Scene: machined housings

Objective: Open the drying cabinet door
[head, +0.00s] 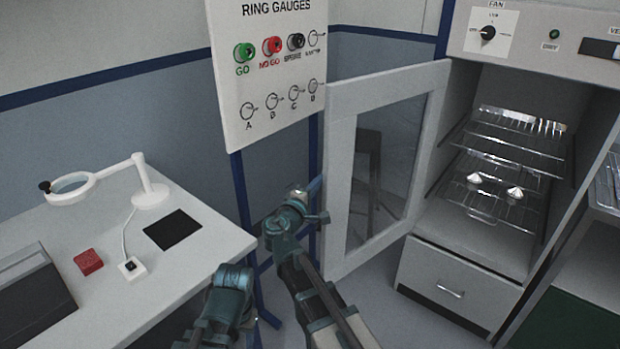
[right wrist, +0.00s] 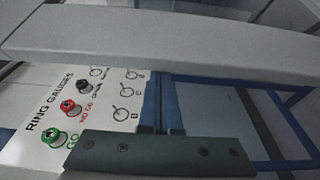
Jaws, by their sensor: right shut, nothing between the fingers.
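The drying cabinet (head: 470,235) stands at the right in the head view. Its pale framed door (head: 338,190) with a clear window is swung wide open to the left, and the wire shelves inside show. My right gripper (head: 316,188) is shut and empty at the door's free left edge, on the side away from the cabinet opening. I cannot tell whether it touches the door. In the right wrist view a pale bar, likely the door's edge (right wrist: 160,42), crosses above the shut fingers (right wrist: 160,108).
The ring gauges board (head: 268,75) on blue legs stands close behind my right arm. A white bench (head: 120,290) at the left holds a magnifier lamp (head: 150,185), a red block (head: 88,262) and a black mat (head: 172,229). A drawer (head: 455,290) lies below the cabinet opening.

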